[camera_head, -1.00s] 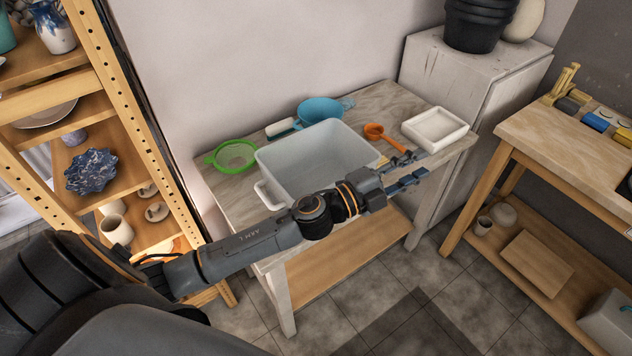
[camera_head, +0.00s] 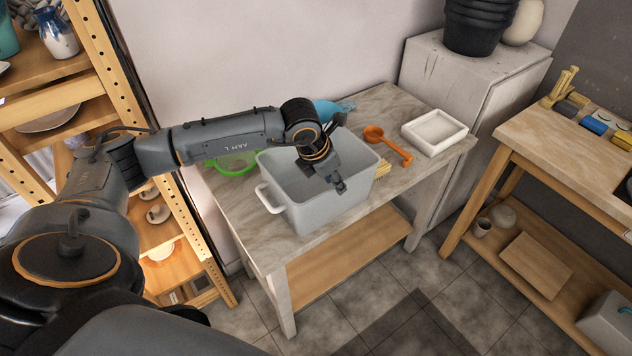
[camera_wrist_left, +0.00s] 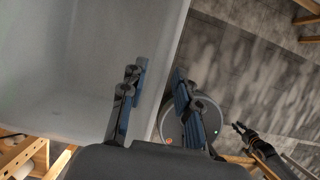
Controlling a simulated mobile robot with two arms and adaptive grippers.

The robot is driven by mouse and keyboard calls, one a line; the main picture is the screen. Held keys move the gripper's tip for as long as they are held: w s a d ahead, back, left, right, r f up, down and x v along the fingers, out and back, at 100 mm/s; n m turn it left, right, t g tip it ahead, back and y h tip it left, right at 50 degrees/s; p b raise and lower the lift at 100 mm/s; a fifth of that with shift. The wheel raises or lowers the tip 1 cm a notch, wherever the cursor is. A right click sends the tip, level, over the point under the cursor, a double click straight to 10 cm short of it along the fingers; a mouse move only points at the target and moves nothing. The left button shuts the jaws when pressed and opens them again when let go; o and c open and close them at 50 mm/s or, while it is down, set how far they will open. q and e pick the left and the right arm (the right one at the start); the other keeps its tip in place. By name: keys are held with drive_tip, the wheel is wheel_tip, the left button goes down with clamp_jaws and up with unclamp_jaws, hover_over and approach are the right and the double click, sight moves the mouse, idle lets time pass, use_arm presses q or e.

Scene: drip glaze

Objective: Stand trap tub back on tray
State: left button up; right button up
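A large grey-white rectangular tub (camera_head: 315,208) stands upright on the marble-topped table, with a handle on its left end. In the wrist view its wall (camera_wrist_left: 163,55) runs between the fingers of my left gripper (camera_wrist_left: 158,112). The gripper is open, one finger inside the tub and one outside, and I cannot tell whether either touches. In the head view my left gripper (camera_head: 341,186) is over the tub's front wall. A shallow white tray (camera_head: 435,124) sits at the table's right end. What seems to be my right gripper (camera_wrist_left: 243,131) is small and dark in the wrist view.
An orange ladle (camera_head: 388,142) lies between tub and tray. A wooden shelf (camera_head: 165,255) stands left, a worktable (camera_head: 560,140) right.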

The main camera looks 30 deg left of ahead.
sight(346, 199)
use_arm(q)
drive_tip(key=x, duration=0.2)
drive_tip(key=shift+w+f, duration=0.15)
drive_tip(key=shift+f, duration=0.15)
drive_tip(key=shift+w+d+f+p, duration=0.15)
drive_tip(key=shift+f+p, duration=0.1)
drive_tip(key=shift+p, duration=0.2)
drive_tip(key=p+x, duration=0.2)
drive_tip(key=x, duration=0.2)
drive_tip(key=shift+w+d+f, duration=0.1)
drive_tip(key=shift+f, duration=0.25)
clamp_jaws()
drive_tip(key=shift+r, duration=0.1)
